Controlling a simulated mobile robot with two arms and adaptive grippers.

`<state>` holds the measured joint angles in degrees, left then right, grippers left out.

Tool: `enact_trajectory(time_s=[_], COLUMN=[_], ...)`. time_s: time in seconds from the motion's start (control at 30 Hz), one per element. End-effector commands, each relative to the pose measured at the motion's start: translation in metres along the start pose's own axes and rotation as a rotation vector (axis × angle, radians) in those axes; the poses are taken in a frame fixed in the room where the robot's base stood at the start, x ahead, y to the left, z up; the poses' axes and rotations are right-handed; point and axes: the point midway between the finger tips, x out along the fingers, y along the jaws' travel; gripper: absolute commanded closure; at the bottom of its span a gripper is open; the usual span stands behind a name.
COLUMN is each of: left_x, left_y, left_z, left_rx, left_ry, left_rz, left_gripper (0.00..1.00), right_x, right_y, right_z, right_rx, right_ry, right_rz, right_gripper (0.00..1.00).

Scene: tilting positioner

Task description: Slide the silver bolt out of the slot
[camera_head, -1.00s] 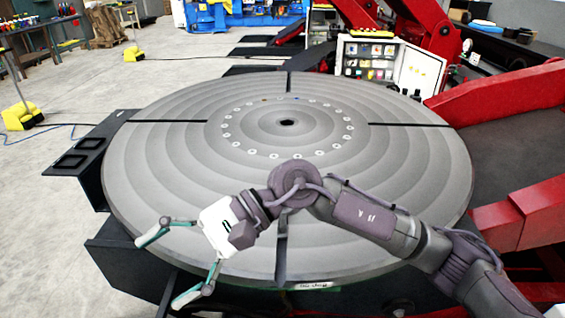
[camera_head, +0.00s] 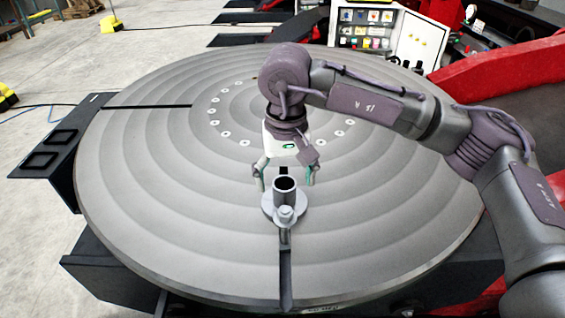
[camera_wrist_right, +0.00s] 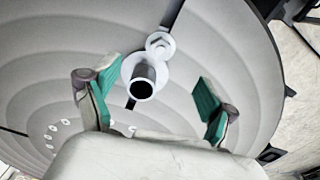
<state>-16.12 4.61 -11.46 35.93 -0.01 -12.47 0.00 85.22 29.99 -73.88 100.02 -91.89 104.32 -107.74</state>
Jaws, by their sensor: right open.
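The silver bolt (camera_head: 286,215) has a small hex-like top and sits at the slot (camera_head: 286,272) of the round grey turntable. Directly behind it stands a grey hollow cylinder (camera_head: 285,190) on a round flange, touching or nearly touching it. The right wrist view also shows the bolt (camera_wrist_right: 159,46) and the cylinder (camera_wrist_right: 143,80). My right gripper (camera_head: 285,179) is open and empty, pointing down, with its green-padded fingers on either side of the cylinder, apart from it. The finger pads show in the right wrist view (camera_wrist_right: 152,78). My left gripper is out of view.
The turntable (camera_head: 170,190) is wide and mostly clear, with another slot (camera_head: 150,106) at left and a ring of small holes. A dark bracket (camera_head: 55,150) juts out at left. Red machinery (camera_head: 480,85) and an open white cabinet (camera_head: 415,40) stand behind at right.

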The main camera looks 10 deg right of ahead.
Motion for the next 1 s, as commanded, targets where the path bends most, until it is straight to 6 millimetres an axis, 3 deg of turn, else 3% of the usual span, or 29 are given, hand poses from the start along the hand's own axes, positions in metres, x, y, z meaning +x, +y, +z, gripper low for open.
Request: enact_trajectory(time_s=[0.1, 0.2, 0.33, 0.5, 0.6, 1.0], left_x=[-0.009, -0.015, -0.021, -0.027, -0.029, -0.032], left_y=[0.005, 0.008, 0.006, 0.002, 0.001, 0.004], left_z=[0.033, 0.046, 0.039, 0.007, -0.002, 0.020], left_rx=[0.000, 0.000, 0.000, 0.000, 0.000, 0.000], left_ry=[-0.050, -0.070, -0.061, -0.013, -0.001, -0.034], left_rz=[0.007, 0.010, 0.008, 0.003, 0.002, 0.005], left_gripper=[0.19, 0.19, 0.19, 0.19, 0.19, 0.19], right_x=[0.020, 0.040, 0.066, 0.096, 0.108, 0.123], right_y=[0.001, 0.000, 0.000, 0.000, 0.000, -0.001], right_z=[0.001, 0.002, 0.002, 0.002, 0.001, 0.001], right_rx=[0.001, 0.000, 0.000, 0.001, 0.002, 0.000], right_ry=[-0.005, -0.006, -0.006, -0.005, -0.004, -0.001], right_rz=[0.001, 0.000, 0.000, -0.001, -0.002, -0.002], right_gripper=[0.16, 0.16, 0.16, 0.16, 0.16, 0.16])
